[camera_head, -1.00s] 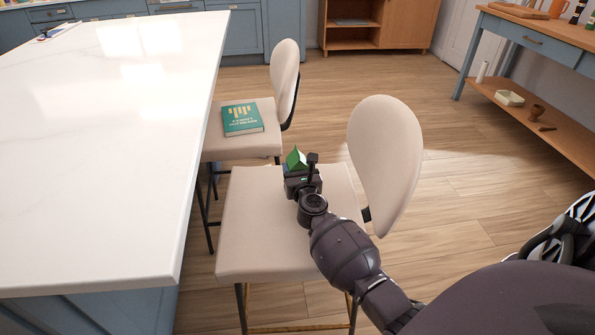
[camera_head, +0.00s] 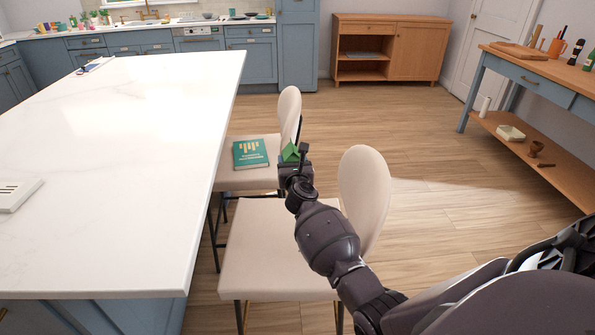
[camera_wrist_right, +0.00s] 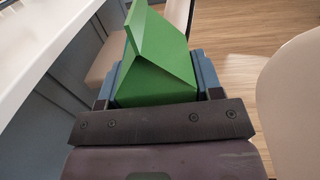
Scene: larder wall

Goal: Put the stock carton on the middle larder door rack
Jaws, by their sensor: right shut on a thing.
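The stock carton is green with a gabled top. My left gripper is out of view. The larder and its door racks are not in view.
A white-topped island (camera_head: 120,150) fills the left. Two cream stools, a near one (camera_head: 265,250) and a far one (camera_head: 250,178) with a green book (camera_head: 250,153), stand along it. A wooden sideboard (camera_head: 388,50) and a bench (camera_head: 540,75) stand beyond open floor (camera_head: 440,160).

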